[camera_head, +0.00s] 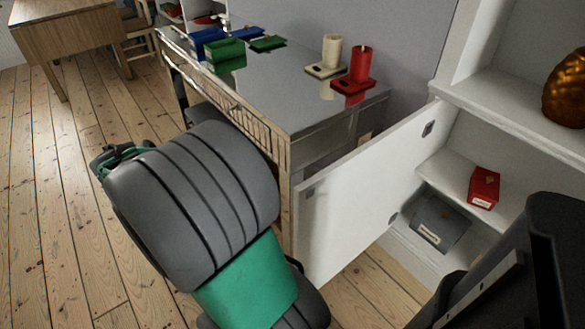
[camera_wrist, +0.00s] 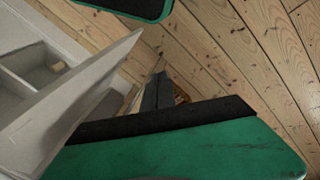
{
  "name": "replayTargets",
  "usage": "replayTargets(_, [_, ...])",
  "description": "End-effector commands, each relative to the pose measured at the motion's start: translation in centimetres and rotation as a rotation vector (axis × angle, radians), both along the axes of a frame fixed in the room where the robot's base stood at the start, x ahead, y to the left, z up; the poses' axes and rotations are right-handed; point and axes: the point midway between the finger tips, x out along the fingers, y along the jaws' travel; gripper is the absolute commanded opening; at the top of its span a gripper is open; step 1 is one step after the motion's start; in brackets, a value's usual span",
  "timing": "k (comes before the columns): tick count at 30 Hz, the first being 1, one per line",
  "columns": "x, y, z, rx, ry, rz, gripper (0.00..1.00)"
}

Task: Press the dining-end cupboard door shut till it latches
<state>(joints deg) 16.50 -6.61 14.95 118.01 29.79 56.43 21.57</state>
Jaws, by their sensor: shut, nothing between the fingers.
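The white cupboard door (camera_head: 360,190) stands well open in the head view, swung out from the white cupboard (camera_head: 510,115) at the right. A small dark fitting shows near its hinge side. In the wrist view a pale upright panel, seemingly this door (camera_wrist: 85,100), slants across the left. My gripper (camera_wrist: 160,68) is shut and empty, its dark fingers pointing away over the floor to the right of the panel. A gap seems to lie between them, though contact is hard to judge. My arm hides part of the head view, and I cannot make out the fingers there.
A red box (camera_head: 484,188) and a grey box (camera_head: 440,223) are inside the cupboard. A grey-topped sideboard (camera_head: 285,85) stands beside the door, carrying candles and green and blue trays. A wooden table (camera_head: 70,35) is far left. Bare floorboards lie open at left.

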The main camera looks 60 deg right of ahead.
Motion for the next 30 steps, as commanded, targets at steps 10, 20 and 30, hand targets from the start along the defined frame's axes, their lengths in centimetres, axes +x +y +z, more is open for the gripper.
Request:
replayTargets(10, [-8.1,-12.0,11.4,-0.302,0.197,-0.912,0.00])
replayTargets(20, [-10.8,-13.0,8.4,-0.335,0.212,-0.986,0.00])
replayTargets(30, [-15.2,-13.8,2.8,-0.334,0.210,-0.983,0.00])
